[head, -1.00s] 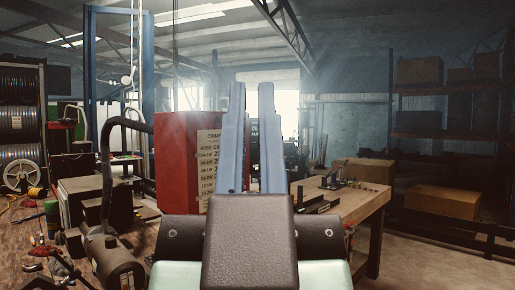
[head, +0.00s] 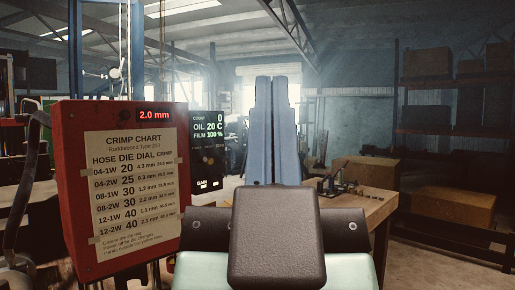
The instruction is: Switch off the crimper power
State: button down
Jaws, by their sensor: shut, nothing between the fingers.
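The crimper's red housing (head: 75,215) stands at the left in the head view. Its front carries a paper crimp chart (head: 133,195) and a red lit display (head: 156,115) reading 2.0 mm. A dark panel (head: 207,150) behind its right edge shows lit readings for count, oil and film, with a small white GAIN marking low on it. I cannot make out a power switch. My gripper (head: 278,82) is shut and empty, pointing away from me, right of the dark panel and apart from it in the picture.
A wooden bench (head: 381,208) with small tools stands to the right behind my gripper. Shelves with boxes (head: 455,205) line the right side. Open floor (head: 425,268) shows at the lower right. A dark hose (head: 38,150) curves at the left edge.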

aim_at(204, 159)
jog(key=i+l, duration=0.2)
jog(key=i, duration=0.2)
jog(key=i+l, duration=0.25)
jog(key=i, duration=0.15)
jog(key=i+l+z, duration=0.1)
jog(key=i, duration=0.3)
jog(key=l, duration=0.1)
